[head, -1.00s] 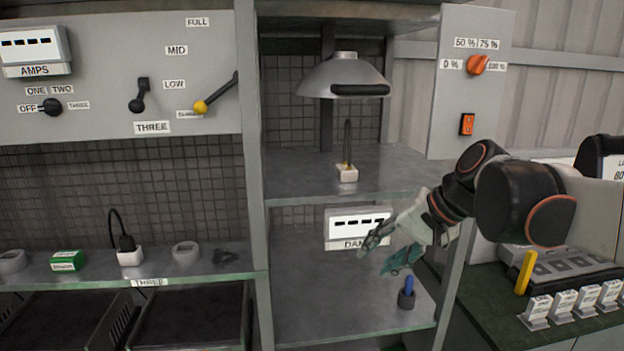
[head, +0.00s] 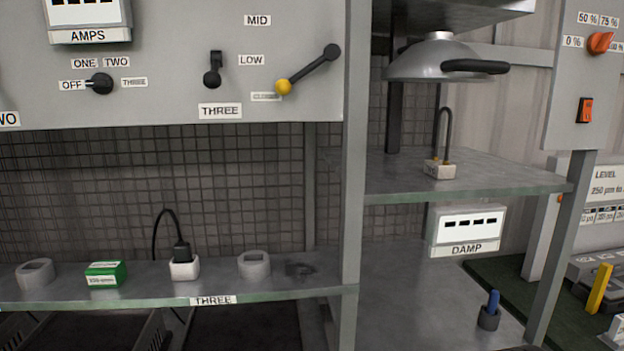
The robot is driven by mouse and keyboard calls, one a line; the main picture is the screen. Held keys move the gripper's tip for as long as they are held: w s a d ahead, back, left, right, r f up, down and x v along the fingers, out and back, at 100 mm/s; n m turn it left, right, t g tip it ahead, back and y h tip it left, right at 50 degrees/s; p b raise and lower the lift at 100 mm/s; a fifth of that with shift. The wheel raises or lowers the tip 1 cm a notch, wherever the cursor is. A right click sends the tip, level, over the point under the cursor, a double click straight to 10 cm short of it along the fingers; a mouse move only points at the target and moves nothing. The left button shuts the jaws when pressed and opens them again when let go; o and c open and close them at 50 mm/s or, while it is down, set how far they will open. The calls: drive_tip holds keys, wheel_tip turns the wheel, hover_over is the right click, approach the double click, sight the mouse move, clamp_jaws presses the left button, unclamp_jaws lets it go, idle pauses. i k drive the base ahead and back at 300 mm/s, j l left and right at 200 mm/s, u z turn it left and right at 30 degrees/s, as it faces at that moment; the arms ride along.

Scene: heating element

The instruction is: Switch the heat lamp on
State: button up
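The heat lamp (head: 430,60) is a grey metal dome with a black handle, hanging over the upper shelf of the right bay. On the grey panel at the right edge are an orange rocker switch (head: 585,110) and, above it, an orange knob (head: 600,43) with percentage labels around it. I cannot tell the rocker's position, and no glow shows at the lamp. My gripper is out of view.
A heating element in a white block (head: 440,168) stands on the shelf (head: 500,180) under the lamp. A DAMP meter (head: 466,230) and a blue-handled item in a dark holder (head: 489,312) are below. The left panel (head: 170,60) has several levers. A post (head: 355,170) separates the bays.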

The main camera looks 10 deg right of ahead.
sight(586, 115)
drive_tip(key=u, duration=0.45)
drive_tip(key=l+u, duration=0.35)
drive_tip(key=k+l+u, duration=0.15)
drive_tip(key=l+u, duration=0.15)
drive_tip(key=l, duration=0.15)
drive_tip(key=k+l+u, duration=0.1)
drive_tip(key=l+u, duration=0.25)
drive_tip(key=k+l, duration=0.2)
drive_tip(key=l, duration=0.2)
drive_tip(key=k+l+u, duration=0.1)
drive_tip(key=l, duration=0.25)
drive_tip(key=k+l, duration=0.25)
drive_tip(key=l, duration=0.1)
